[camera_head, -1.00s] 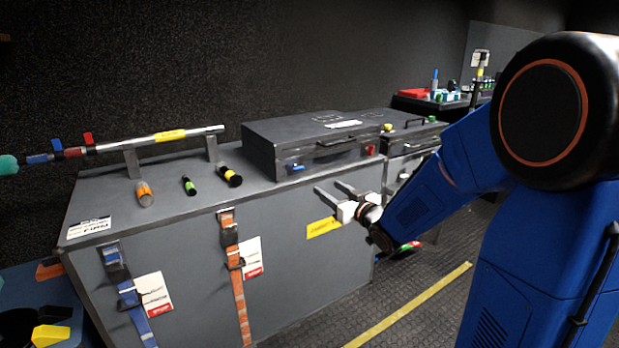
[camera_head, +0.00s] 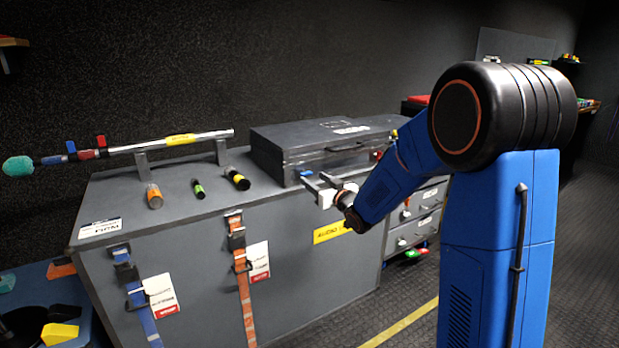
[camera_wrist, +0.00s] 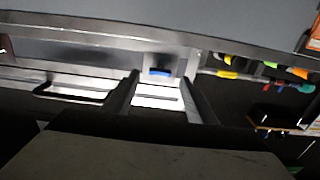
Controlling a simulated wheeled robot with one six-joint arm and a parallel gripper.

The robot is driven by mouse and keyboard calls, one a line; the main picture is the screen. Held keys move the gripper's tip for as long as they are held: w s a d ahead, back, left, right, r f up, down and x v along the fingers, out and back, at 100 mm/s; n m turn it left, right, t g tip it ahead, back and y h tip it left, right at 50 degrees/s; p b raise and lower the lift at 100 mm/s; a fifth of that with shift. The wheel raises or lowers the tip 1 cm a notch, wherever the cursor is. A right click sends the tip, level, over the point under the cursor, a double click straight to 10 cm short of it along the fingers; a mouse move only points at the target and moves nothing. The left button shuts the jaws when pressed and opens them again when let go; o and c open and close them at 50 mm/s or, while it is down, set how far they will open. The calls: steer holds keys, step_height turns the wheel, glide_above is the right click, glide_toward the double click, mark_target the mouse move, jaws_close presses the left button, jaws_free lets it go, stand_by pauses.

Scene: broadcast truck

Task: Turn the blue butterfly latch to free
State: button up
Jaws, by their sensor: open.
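The blue butterfly latch (camera_head: 306,173) is a small blue piece on the front face of the dark grey case (camera_head: 283,138), near its left corner. In the wrist view the latch (camera_wrist: 159,72) shows as a blue bar on a metal plate, seen between my fingertips. My gripper (camera_head: 315,180) is open and empty, just in front of the latch. Its two fingers point at the case front in the wrist view (camera_wrist: 162,78). I cannot tell whether either finger touches the latch. The latch's exact turn angle is too small to read.
The case stands on a large grey chest (camera_head: 208,222). A red latch (camera_head: 377,155) sits farther right on the case front. Short orange (camera_head: 154,196), green-banded (camera_head: 198,188) and yellow-banded (camera_head: 237,179) cylinders stand or lie left of the case. A microphone pole (camera_head: 170,143) rests behind them.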

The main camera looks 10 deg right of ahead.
mark_target(306, 173)
steer(key=x, duration=0.4)
steer(key=shift+w, duration=0.15)
steer(key=c, duration=1.1)
